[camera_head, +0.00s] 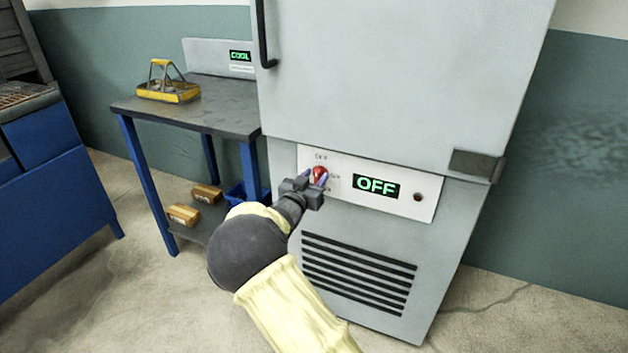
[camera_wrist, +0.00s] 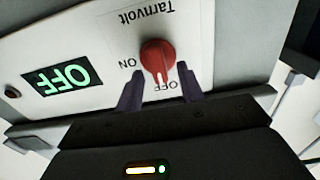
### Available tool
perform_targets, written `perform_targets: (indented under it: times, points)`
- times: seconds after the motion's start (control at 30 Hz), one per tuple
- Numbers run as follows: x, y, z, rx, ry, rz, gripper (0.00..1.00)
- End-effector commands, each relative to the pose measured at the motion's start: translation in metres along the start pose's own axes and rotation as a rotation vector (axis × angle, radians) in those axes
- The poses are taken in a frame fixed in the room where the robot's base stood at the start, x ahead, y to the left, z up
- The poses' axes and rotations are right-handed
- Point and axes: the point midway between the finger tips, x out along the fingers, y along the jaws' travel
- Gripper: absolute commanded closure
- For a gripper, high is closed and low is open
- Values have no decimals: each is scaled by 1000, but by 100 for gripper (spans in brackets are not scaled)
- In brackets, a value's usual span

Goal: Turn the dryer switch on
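The dryer (camera_head: 400,70) is a tall light grey cabinet with a white control panel (camera_head: 420,207) below its door. A red rotary switch (camera_head: 319,172) sits at the panel's left, and a display (camera_head: 376,186) beside it reads OFF in green. In the wrist view the red switch (camera_wrist: 158,60) has a pale pointer mark directed at the OFF label, with the ON label to its left. My gripper (camera_wrist: 160,92) is open. Its two dark fingers stand on either side of the switch's lower part, apart from each other. Whether they touch it I cannot tell.
A dark-topped table (camera_head: 225,110) with blue legs stands left of the dryer, carrying a yellow basket (camera_head: 168,88). Boxes and a blue bin sit on its lower shelf. A blue machine (camera_head: 50,190) is at far left. The floor to the right is clear.

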Motion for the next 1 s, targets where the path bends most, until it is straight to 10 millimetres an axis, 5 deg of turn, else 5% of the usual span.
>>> perform_targets:
  times: [0.27,0.47,1.0]
  points:
    - [1,0,0,0,0,0,64]
    - [1,0,0,0,0,0,100]
    - [1,1,1,93,0,-1,100]
